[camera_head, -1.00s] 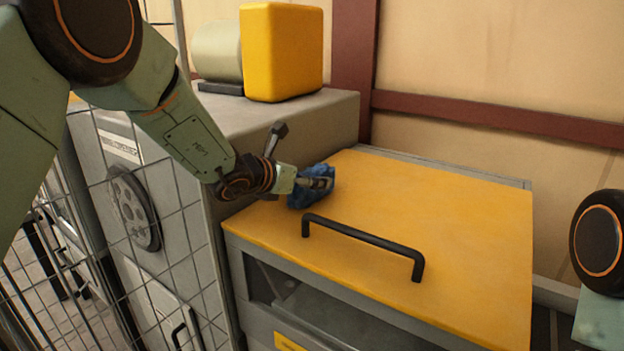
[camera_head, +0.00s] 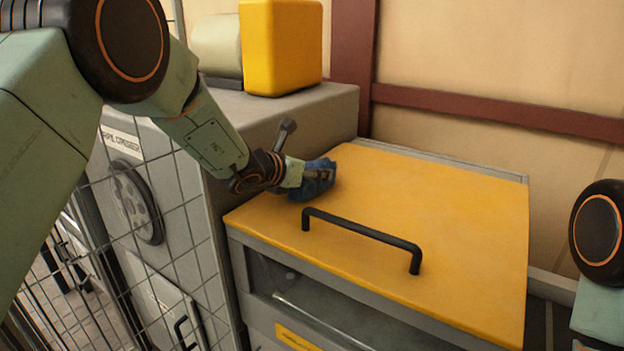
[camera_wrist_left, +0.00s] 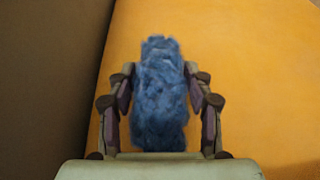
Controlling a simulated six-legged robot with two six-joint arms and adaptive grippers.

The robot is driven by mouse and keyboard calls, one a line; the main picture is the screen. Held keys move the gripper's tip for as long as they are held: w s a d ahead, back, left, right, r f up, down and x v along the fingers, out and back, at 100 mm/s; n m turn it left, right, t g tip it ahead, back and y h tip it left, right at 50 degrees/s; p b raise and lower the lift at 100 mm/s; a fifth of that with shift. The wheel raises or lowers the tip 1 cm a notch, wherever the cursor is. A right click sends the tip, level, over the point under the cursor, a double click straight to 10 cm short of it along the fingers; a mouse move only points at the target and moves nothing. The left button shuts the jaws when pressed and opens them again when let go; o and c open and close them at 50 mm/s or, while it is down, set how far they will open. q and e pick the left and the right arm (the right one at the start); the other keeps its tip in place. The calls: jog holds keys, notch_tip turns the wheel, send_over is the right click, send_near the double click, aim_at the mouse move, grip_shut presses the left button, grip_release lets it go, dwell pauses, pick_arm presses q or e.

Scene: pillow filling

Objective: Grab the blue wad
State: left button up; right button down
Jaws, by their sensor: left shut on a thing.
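Whether the wad still touches the lid, I cannot tell. Of my right arm only a joint shows at the right edge; its gripper is out of view.
A black handle (camera_head: 362,232) stands up from the lid's front part. A grey machine (camera_head: 290,110) with a yellow block (camera_head: 281,48) on top rises left of the lid. A wire mesh (camera_head: 100,235) stands at the left. The lid's right part is clear.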

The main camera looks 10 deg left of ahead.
pick_arm(q)
jog(key=shift+f, duration=0.2)
jog(key=c, duration=0.4)
